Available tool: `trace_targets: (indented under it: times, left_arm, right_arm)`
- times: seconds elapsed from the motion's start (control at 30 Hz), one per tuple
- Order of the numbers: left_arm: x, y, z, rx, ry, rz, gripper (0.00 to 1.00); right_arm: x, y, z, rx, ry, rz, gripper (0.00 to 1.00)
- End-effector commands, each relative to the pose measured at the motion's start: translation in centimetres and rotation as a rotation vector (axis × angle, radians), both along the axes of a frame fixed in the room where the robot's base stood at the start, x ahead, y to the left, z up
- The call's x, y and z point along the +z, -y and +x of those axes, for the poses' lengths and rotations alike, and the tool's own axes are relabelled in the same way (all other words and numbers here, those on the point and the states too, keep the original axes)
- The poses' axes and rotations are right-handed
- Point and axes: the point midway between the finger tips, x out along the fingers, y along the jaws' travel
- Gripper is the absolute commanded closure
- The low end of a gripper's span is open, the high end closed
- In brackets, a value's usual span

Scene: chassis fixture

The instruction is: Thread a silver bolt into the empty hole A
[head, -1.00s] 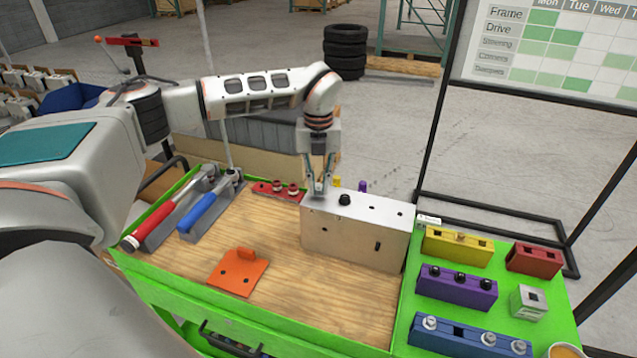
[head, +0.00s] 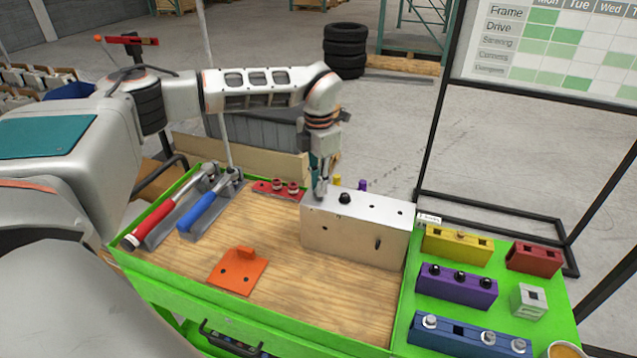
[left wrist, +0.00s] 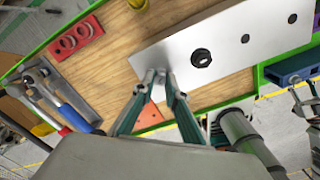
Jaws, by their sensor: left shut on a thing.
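The pale metal chassis block (head: 340,240) stands on the wooden bench top. A black bolt (head: 344,198) sits in its top face, also in the left wrist view (left wrist: 201,58). Two open holes (head: 372,209) lie to the right of that bolt; I cannot read any letter A. My left gripper (head: 320,194) points down at the left end of the block's top, left of the black bolt. In the left wrist view its fingertips (left wrist: 156,76) are close together on a small silver bolt (left wrist: 160,73), mostly hidden by them. The hole beneath is hidden. My right gripper is not in view.
A blue rack (head: 470,337) with silver bolts, a purple rack (head: 456,288), a yellow rack (head: 455,248) and a red block (head: 532,258) stand on the green right side. An orange plate (head: 238,272) and hand tools (head: 205,210) lie left. Bench between is clear.

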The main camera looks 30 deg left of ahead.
Motion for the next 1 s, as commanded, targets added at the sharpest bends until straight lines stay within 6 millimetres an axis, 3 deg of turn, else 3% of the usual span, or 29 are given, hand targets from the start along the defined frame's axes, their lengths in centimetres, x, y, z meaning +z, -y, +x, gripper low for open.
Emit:
trace_targets:
  times: [0.03, 0.07, 0.1, 0.13, 0.67, 1.0]
  left_arm:
    - [-0.6, 0.2, -0.5, -0.003, -0.017, 0.0, 1.0]
    - [-0.6, 0.2, -0.5, -0.002, -0.017, 0.0, 0.82]
    - [-0.6, 0.2, -0.5, -0.002, -0.016, -0.001, 0.71]
    - [-0.6, 0.2, -0.5, -0.001, -0.015, 0.0, 0.67]
    - [-0.1, 0.0, -0.1, 0.003, -0.004, 0.001, 0.67]
    - [2.3, 0.0, -0.1, 0.004, -0.003, 0.0, 0.67]
  right_arm:
    - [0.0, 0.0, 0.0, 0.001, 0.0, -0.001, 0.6]
    - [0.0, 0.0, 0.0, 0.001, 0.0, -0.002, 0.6]
    - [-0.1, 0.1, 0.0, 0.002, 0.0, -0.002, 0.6]
    - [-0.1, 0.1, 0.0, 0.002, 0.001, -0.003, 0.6]
    - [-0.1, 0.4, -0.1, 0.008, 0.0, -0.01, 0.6]
    - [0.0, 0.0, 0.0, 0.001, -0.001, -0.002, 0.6]
